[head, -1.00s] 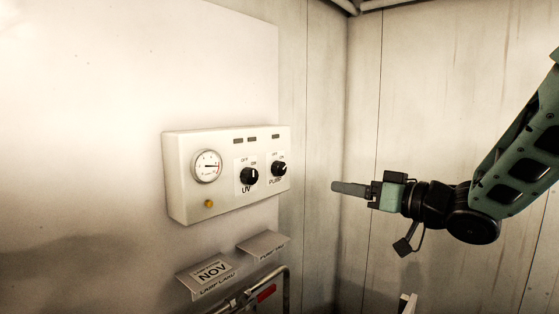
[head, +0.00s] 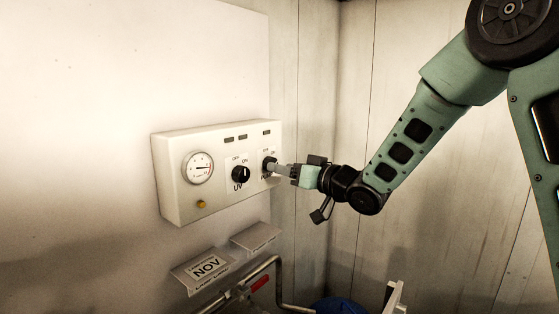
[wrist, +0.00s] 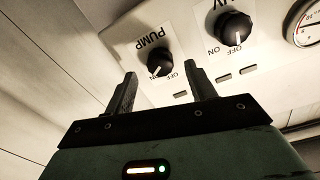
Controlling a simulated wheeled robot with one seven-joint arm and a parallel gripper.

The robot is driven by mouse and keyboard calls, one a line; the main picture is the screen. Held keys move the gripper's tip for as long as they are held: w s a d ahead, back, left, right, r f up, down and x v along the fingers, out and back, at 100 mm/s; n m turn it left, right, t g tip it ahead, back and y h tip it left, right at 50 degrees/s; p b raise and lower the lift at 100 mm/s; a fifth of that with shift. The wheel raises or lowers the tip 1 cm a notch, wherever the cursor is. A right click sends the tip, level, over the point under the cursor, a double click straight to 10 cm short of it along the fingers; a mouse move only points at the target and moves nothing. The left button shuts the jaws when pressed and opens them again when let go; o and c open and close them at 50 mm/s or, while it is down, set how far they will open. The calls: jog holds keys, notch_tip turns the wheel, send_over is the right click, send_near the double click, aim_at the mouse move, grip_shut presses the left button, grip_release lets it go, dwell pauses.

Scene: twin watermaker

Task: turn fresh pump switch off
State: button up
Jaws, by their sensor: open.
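The pump switch (head: 268,164) is a black rotary knob on the right of a white control box (head: 217,205) on the wall.
A UV knob (head: 241,174) sits left of the pump knob, with a round gauge (head: 198,168) and a yellow button (head: 201,204) further left. Label cards (head: 203,269) and metal pipes with a red handle (head: 260,283) are below the box.

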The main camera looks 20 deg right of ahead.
jog(key=shift+p+x, duration=0.3)
jog(key=shift+x, duration=0.95)
jog(key=c, duration=1)
jog(key=shift+o, duration=0.2)
jog(key=shift+f+b, duration=0.15)
jog(key=shift+b, duration=0.4)
jog(key=n+b, duration=1.2)
jog(key=b, duration=0.4)
